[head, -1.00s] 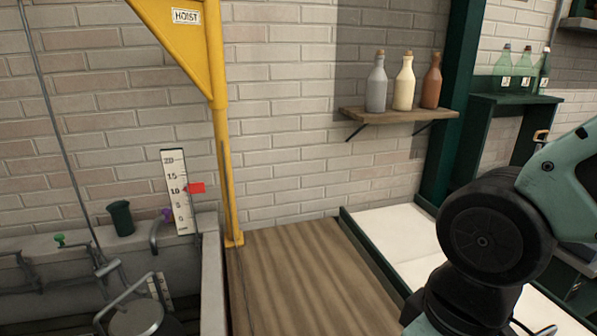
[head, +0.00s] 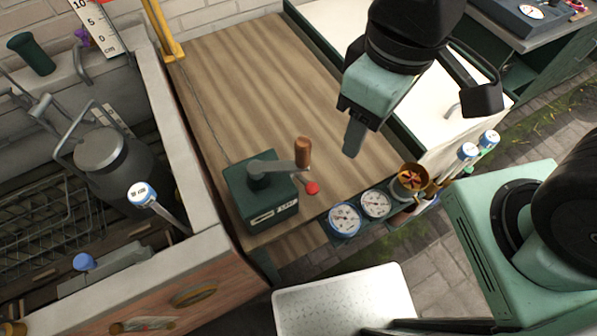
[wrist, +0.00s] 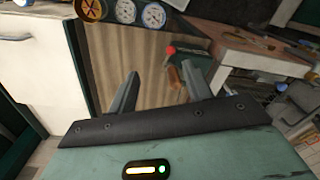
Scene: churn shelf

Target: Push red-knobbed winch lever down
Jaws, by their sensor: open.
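The winch is a dark green box (head: 262,205) at the front left corner of the wooden bench, with a crank and a brown wooden handle (head: 303,153) on top. The lever's red knob (head: 312,188) sticks out at the box's right side, beside the crank handle. In the wrist view the red knob (wrist: 171,50) shows between and beyond the fingers. My gripper (head: 354,140) is above the bench, right of the winch and apart from it. Its two fingers (wrist: 158,85) are spread and empty in the wrist view.
Dial gauges (head: 345,220) and a small red wheel valve (head: 412,179) line the bench's front edge. A yellow post (head: 168,35) stands at the back left. A walled tank with a metal churn (head: 105,155) is left. The wooden bench top (head: 235,75) is mostly clear.

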